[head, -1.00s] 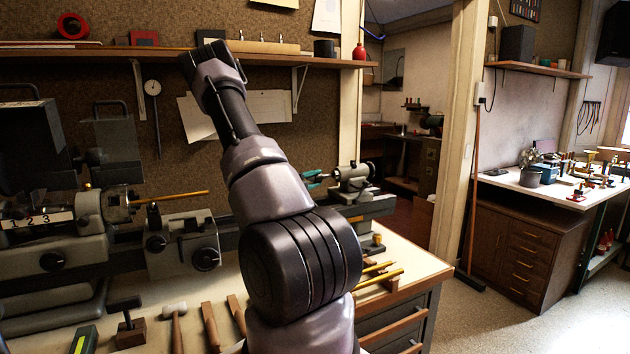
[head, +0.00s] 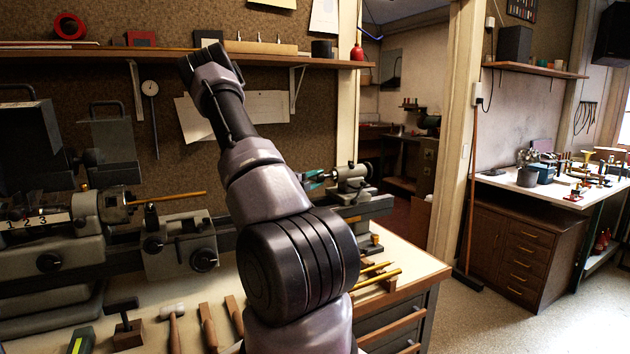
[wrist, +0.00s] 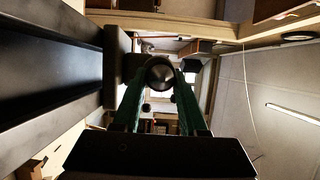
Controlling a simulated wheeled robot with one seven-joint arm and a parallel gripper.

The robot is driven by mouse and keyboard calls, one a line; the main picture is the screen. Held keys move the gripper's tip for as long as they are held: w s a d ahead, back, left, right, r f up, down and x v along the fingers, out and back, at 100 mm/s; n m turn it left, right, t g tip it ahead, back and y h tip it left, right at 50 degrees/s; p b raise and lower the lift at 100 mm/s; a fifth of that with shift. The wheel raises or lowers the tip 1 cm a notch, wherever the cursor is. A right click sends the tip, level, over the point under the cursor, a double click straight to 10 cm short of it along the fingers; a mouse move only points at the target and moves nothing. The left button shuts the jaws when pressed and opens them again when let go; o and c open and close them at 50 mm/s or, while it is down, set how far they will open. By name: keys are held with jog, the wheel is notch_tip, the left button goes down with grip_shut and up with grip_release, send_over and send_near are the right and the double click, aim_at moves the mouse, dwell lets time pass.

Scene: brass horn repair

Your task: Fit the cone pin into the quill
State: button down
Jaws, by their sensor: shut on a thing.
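My gripper's green fingers show in the head view (head: 314,181), just left of the tailstock (head: 352,183) at the right end of the lathe; my arm hides the rest of the gripper. In the wrist view the fingers (wrist: 160,90) are closed in on a round, dark metal end (wrist: 160,72). I take this to be the cone pin seen end-on, or the quill face directly behind it; I cannot tell them apart. The quill is not clearly visible, and whether the pin touches it cannot be seen.
The lathe carriage (head: 180,243) and headstock (head: 55,240) stand at left. Mallets (head: 172,325) and other tools lie on the bench front, with yellow rods (head: 376,278) at right. A wall shelf (head: 150,55) runs behind my arm.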

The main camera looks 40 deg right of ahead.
aim_at(332, 177)
jog(key=shift+s+d, duration=0.3)
jog(key=shift+d, duration=0.55)
jog(key=shift+s+d, duration=0.25)
jog(key=shift+d, duration=0.55)
jog(key=shift+s+d, duration=0.15)
dwell(0.9)
jog(key=shift+d+r, duration=0.1)
jog(key=shift+d, duration=0.2)
dwell(1.5)
jog(key=shift+s+d, duration=0.25)
jog(key=shift+d, duration=0.25)
dwell(1.9)
jog(key=shift+c, duration=1.8)
grip_release()
